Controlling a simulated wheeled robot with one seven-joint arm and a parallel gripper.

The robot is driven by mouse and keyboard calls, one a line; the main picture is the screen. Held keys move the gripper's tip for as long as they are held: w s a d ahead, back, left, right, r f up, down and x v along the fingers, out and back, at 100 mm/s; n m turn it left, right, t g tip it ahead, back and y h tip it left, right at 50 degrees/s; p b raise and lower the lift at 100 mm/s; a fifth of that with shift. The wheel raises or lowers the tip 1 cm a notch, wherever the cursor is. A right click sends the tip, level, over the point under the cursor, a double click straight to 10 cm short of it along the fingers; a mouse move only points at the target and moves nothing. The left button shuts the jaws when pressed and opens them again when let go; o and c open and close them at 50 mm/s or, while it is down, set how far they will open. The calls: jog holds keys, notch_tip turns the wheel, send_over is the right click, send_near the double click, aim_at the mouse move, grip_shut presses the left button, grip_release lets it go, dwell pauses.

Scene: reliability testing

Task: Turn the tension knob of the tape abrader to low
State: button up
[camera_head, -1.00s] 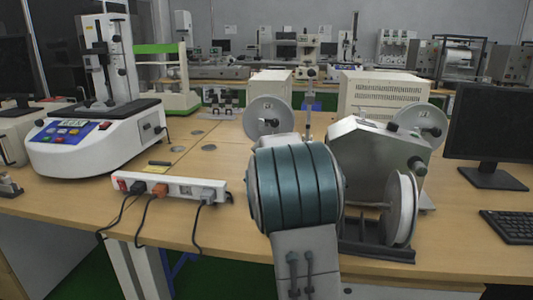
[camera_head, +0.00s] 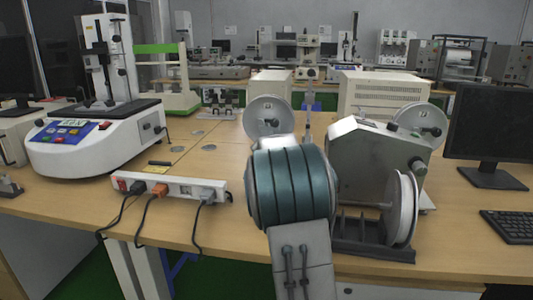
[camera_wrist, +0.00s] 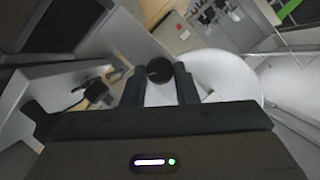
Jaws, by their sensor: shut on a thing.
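The tape abrader (camera_head: 375,165) is a grey metal box with reels, standing right of centre on the wooden bench in the head view. Black knobs show on its right side, one of them a dark side knob (camera_head: 417,165). In the wrist view my gripper (camera_wrist: 160,80) has its two dark fingers on either side of a round black knob (camera_wrist: 159,69) and is shut on it. A pale round disc (camera_wrist: 232,75) lies behind the right finger. In the head view my gripper is hidden behind my arm. I cannot read any setting mark on the knob.
A white reel (camera_head: 402,208) on a dark stand (camera_head: 370,248) is close to the right of my arm. A power strip (camera_head: 170,187) with cables lies left of it. A monitor (camera_head: 490,125) and keyboard (camera_head: 508,225) stand at the right. Bare bench lies at centre left.

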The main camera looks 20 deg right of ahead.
jog(key=n+b, duration=0.1)
jog(key=b, duration=0.1)
jog(key=n+g+h+b, duration=0.1)
jog(key=n+b, duration=0.1)
jog(key=shift+w+a+f+g+b, duration=0.15)
jog(key=shift+a+g+b, duration=0.15)
jog(key=shift+b, duration=0.05)
jog(key=n+g+h+b, duration=0.1)
jog(key=n+b, duration=0.1)
jog(key=n+h+b, duration=0.2)
jog(key=shift+w+a+n+g, duration=0.2)
jog(key=shift+n+g, duration=0.1)
jog(key=shift+g, duration=0.1)
jog(key=n+h+b, duration=0.2)
jog(key=n, duration=0.1)
jog(key=shift+a+n+g, duration=0.1)
jog(key=shift+n+g, duration=0.2)
jog(key=shift+g, duration=0.1)
jog(key=n+h+b, duration=0.2)
jog(key=n, duration=0.1)
jog(key=shift+w+a+f+b, duration=0.1)
jog(key=shift+b, duration=0.25)
jog(key=shift+n+h+b, duration=0.4)
jog(key=shift+n, duration=0.3)
